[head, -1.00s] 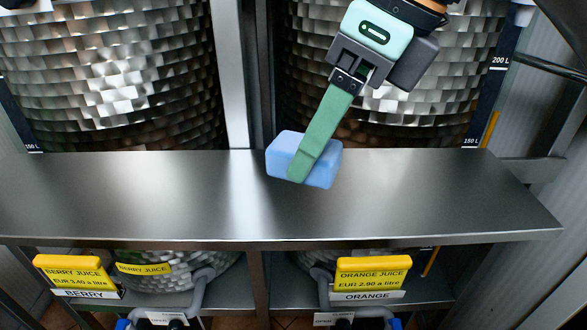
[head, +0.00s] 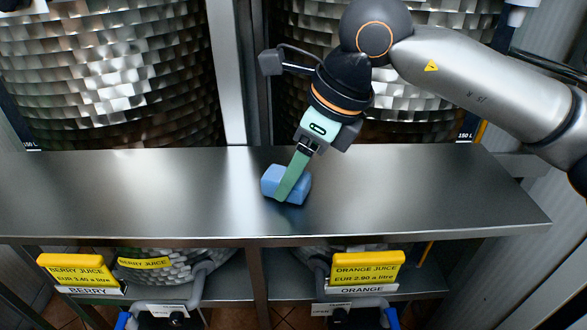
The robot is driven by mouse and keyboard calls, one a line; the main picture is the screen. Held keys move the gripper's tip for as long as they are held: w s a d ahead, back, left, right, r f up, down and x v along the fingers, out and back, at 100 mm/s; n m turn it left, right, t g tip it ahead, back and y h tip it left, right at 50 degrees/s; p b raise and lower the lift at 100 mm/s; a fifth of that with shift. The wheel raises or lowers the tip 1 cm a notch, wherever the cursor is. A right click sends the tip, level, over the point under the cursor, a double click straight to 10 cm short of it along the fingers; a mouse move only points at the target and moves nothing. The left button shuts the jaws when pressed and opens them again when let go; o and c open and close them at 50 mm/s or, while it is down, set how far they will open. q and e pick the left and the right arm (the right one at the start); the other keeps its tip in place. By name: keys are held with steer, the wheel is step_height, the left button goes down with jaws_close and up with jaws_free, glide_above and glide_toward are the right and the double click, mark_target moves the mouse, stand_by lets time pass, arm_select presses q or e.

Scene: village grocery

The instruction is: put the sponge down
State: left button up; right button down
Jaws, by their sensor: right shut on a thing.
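The blue sponge (head: 270,183) is a small rounded block at the middle of the bare steel shelf (head: 130,195). My right gripper (head: 287,188) comes down from the upper right and is shut on the sponge, with a green finger across its near side. The sponge sits low at the shelf top; I cannot tell for certain whether its underside touches the steel. The other finger is hidden behind it. My left gripper is not in view.
Two large hammered steel tanks (head: 110,75) stand behind the shelf. Yellow price signs for berry juice (head: 78,269) and orange juice (head: 367,267) sit below its front edge, near taps. The shelf is clear on both sides of the sponge.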

steer(key=shift+f, duration=0.15)
steer(key=shift+c, duration=1.2)
jaws_free()
steer(key=shift+r, duration=0.35)
steer(key=v, duration=1.1)
steer(key=shift+r, duration=0.4)
steer(key=shift+s+d+f, duration=0.1)
steer(key=shift+d, duration=0.05)
